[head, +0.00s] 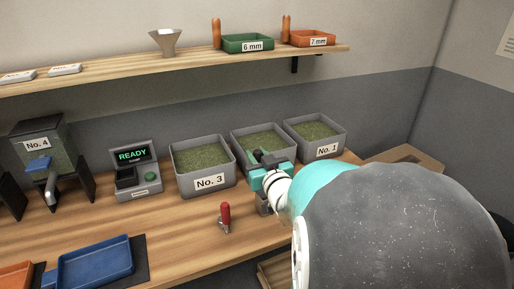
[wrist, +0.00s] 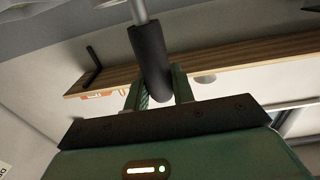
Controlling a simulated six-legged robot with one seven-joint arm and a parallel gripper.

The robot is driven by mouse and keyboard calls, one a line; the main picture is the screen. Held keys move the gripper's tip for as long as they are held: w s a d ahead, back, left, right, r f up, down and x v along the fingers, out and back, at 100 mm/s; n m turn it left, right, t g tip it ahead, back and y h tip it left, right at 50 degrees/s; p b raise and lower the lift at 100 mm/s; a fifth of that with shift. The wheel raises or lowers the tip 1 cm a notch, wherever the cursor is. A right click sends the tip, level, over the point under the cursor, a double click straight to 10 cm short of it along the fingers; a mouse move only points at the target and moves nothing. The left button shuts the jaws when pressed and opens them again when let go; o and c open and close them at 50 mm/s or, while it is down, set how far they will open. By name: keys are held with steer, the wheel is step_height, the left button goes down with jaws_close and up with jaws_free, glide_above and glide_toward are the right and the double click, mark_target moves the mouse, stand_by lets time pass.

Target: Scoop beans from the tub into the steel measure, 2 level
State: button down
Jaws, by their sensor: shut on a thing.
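My gripper (head: 262,165) is at the middle grey tub (head: 236,146), whose label is hidden by my arm. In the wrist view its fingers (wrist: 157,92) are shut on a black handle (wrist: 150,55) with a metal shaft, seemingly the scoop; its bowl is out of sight. Green beans show in the middle tub, the No. 3 tub (head: 207,184) to its left and the No. 1 tub (head: 327,151) to its right. A small grey object (head: 263,204) on the counter is partly hidden by my arm; I cannot tell whether it is the steel measure.
A red-handled tool (head: 225,216) stands on the counter (head: 180,222). To the left are a READY display unit (head: 134,168), the No. 4 hopper (head: 38,147) and a blue tray (head: 95,264).

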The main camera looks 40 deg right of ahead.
steer(key=shift+s+d+f, duration=0.1)
steer(key=shift+d+f, duration=0.05)
steer(key=shift+d, duration=0.3)
steer(key=shift+a, duration=0.3)
steer(key=shift+d, duration=0.2)
steer(key=shift+a, duration=0.15)
steer(key=d+f+m+g+y, duration=0.2)
steer(key=d+f+m+y, duration=0.6)
steer(key=d+f+m, duration=0.7)
steer(key=shift+d+f+m+g, duration=0.2)
steer(key=shift+f+m+g, duration=0.15)
steer(key=shift+m, duration=1.45)
